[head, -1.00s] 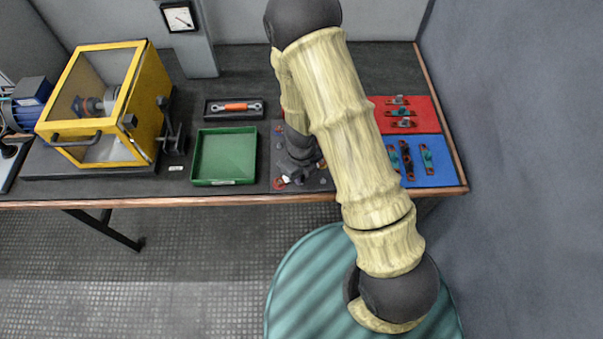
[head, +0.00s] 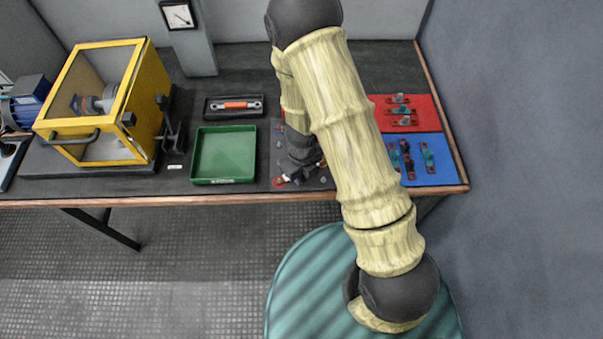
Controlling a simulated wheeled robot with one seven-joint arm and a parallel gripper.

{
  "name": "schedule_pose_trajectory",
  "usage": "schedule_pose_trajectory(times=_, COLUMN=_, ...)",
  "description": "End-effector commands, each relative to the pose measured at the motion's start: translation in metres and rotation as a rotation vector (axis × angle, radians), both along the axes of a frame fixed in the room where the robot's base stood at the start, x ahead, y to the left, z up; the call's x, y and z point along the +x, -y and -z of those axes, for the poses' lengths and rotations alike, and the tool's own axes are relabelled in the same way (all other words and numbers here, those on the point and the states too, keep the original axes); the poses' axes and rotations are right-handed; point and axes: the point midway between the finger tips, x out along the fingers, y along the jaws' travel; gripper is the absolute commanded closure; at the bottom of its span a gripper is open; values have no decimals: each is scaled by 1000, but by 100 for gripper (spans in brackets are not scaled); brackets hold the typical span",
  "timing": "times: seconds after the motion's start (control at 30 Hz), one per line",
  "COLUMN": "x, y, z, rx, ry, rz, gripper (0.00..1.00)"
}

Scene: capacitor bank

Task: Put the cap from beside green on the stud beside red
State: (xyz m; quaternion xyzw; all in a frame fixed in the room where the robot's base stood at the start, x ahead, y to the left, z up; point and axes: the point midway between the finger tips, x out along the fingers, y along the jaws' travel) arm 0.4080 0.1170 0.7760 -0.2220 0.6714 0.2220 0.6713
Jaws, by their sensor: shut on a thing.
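My gripper (head: 299,173) is dark and points down over the dark grey stud board (head: 322,181), left of my pale upper arm. It is shut on the cap, but the cap is too small and too covered to make out. A red ring mark (head: 280,182) shows at the board's front left corner, just left of my fingers. Small grey pieces show on the board around the gripper. The stud beside red cannot be told apart clearly. The green mark is not visible; my arm hides much of the board.
A green tray (head: 193,160) stands left of the board, with a dark tray (head: 207,108) holding an orange tool (head: 236,104) behind it. A yellow-framed guard (head: 152,95) stands farther left. Red (head: 431,117) and blue (head: 446,165) mats with small parts lie right of my arm.

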Motion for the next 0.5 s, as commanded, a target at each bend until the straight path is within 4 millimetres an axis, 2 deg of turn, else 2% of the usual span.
schedule_pose_trajectory(times=0.27, x=0, y=0, z=1, rx=0, ry=0, rz=0, gripper=100)
schedule_pose_trajectory(times=0.3, x=0, y=0, z=1, rx=0, ry=0, rz=0, gripper=74)
schedule_pose_trajectory(times=0.4, x=0, y=0, z=1, rx=0, ry=0, rz=0, gripper=56)
schedule_pose_trajectory(times=0.5, x=0, y=0, z=1, rx=0, ry=0, rz=0, gripper=56)
